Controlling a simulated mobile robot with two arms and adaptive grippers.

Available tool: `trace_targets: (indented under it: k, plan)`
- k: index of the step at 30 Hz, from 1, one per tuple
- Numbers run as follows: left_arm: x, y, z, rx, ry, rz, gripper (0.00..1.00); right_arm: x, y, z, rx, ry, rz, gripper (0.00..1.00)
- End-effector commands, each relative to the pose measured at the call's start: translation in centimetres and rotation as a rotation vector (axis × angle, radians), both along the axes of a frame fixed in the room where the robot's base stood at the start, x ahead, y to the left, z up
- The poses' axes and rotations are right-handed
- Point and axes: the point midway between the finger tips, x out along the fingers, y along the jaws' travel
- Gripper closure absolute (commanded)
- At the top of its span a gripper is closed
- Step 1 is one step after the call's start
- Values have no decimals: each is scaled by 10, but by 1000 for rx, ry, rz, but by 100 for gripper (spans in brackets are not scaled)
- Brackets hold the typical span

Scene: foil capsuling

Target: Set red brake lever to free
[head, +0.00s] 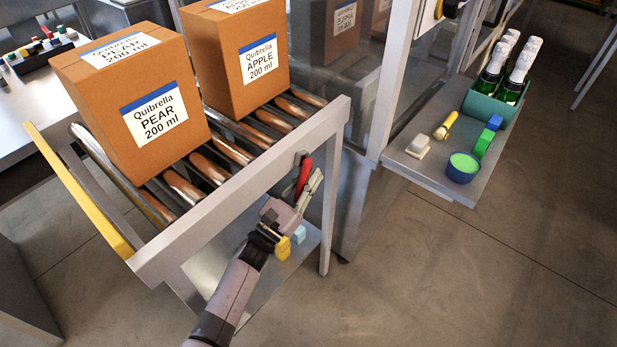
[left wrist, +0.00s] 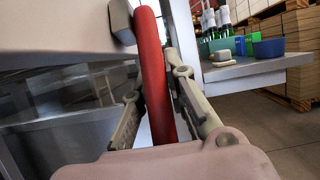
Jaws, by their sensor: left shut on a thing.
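The red brake lever (head: 303,176) hangs from a mount on the side rail of the roller conveyor, near its right end. It also shows in the left wrist view (left wrist: 153,70) as a long red bar running down between the fingers. My left gripper (head: 305,190) is at the lever and shut on it, with one finger on each side. It also shows in the left wrist view (left wrist: 158,95). The lever's lower end is hidden behind the gripper body. My right gripper is not in view.
Cardboard boxes labelled PEAR (head: 155,115) and APPLE (head: 260,62) stand on the rollers (head: 185,190). To the right, a metal shelf (head: 425,175) holds a green crate (head: 485,105) of bottles, a blue bowl (head: 463,168) and small items. The floor at the lower right is clear.

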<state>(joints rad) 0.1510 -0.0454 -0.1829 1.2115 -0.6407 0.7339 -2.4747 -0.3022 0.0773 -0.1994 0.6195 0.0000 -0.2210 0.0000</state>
Motion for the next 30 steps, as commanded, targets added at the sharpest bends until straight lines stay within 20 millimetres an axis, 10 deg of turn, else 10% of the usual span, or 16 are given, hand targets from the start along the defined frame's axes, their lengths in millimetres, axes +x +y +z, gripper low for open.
trace_targets:
  k: [14, 30]
  plan:
    - [-1, 1, 2, 6, 13, 0, 100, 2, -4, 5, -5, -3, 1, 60]
    - [-16, 11, 8, 195, 272, -2, 100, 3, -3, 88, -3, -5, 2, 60]
